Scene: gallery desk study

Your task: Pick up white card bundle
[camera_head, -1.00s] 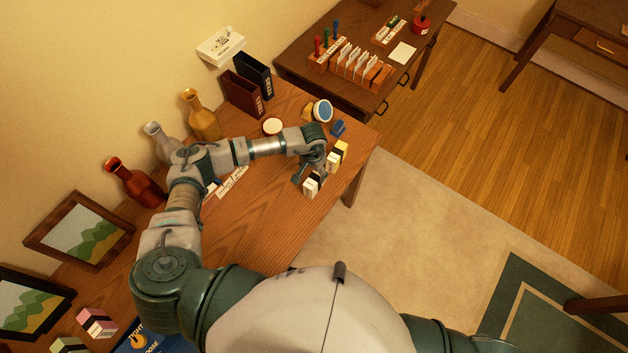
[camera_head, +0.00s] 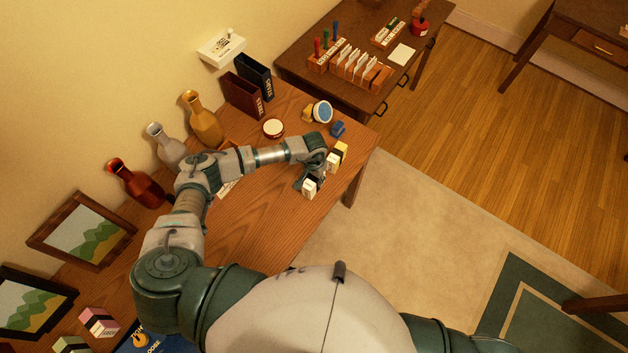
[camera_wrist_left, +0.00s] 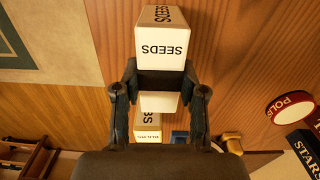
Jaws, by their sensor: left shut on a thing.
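The white card bundle (camera_head: 309,190) stands near the front edge of the wooden desk, with a dark band around its middle. In the left wrist view, the white card bundle (camera_wrist_left: 163,40) reads SEEDS on its faces. My left gripper (camera_wrist_left: 159,82) has a finger on each side of its black band and is shut on it. In the head view, my left gripper (camera_head: 311,180) hides part of the bundle. I cannot tell any gap below the bundle. My right gripper is not in view.
A pale banded bundle (camera_head: 332,163) and a yellow one (camera_head: 341,149) stand just behind. A blue object (camera_head: 338,129), a round tin (camera_head: 273,128) and several vases (camera_head: 202,116) are farther back. The desk (camera_head: 270,215) is clear in front of my forearm.

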